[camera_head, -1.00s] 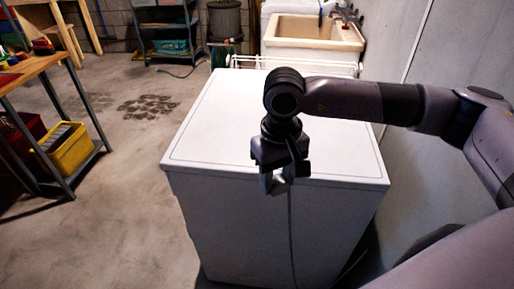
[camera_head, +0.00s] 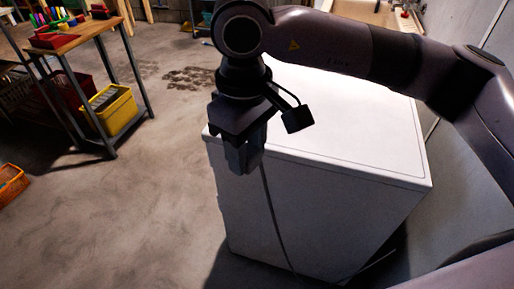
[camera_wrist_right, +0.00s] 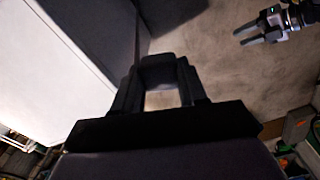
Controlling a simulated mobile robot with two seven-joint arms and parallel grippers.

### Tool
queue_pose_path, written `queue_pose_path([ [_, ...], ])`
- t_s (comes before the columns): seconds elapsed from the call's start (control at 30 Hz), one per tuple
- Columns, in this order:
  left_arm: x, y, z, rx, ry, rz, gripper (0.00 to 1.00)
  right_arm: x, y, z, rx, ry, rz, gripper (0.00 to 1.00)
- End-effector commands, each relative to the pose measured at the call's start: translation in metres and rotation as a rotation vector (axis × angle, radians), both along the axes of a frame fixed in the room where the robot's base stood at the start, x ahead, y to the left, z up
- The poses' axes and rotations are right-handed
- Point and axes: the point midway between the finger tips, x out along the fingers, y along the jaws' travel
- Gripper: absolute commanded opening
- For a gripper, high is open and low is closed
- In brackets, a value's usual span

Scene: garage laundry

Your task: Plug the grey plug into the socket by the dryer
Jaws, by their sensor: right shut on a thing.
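My right gripper (camera_head: 244,162) hangs pointing down at the near left edge of the white dryer-like appliance (camera_head: 350,140). It is shut on the grey plug, which the fingers mostly hide. A thin grey cord (camera_head: 272,210) runs from the fingertips down the appliance's front to the floor. In the right wrist view a dark block, seemingly the plug (camera_wrist_right: 160,66), sits between the fingertips (camera_wrist_right: 160,85). My left gripper (camera_wrist_right: 248,33) shows at the top right of that view, its two fingers apart and empty. No socket shows in either view.
A wooden workbench (camera_head: 84,32) stands at the left, with a yellow crate (camera_head: 112,112) on its lower shelf. An orange basket (camera_head: 12,184) is at the left edge. A pale sink (camera_head: 375,12) is behind the appliance. The concrete floor (camera_head: 130,210) at left is clear.

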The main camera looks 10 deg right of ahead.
Motion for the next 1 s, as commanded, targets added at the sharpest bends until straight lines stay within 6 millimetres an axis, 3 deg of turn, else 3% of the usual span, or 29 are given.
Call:
queue_pose_path([
  [0.33, 0.0, 0.0, 0.0, 0.0, 0.0, 0.0, 0.43, 0.001, 0.003, -0.004, 0.0, 0.001, 0.024, 0.15],
  [0.7, 0.0, 0.0, 0.0, 0.0, 0.0, 0.0, 0.43, 0.013, 0.035, -0.036, 0.0, 0.002, 0.301, 0.15],
  [1.0, 0.0, 0.0, 0.0, 0.0, 0.0, 0.0, 0.43, 0.017, 0.044, -0.046, 0.001, -0.001, 0.398, 0.15],
])
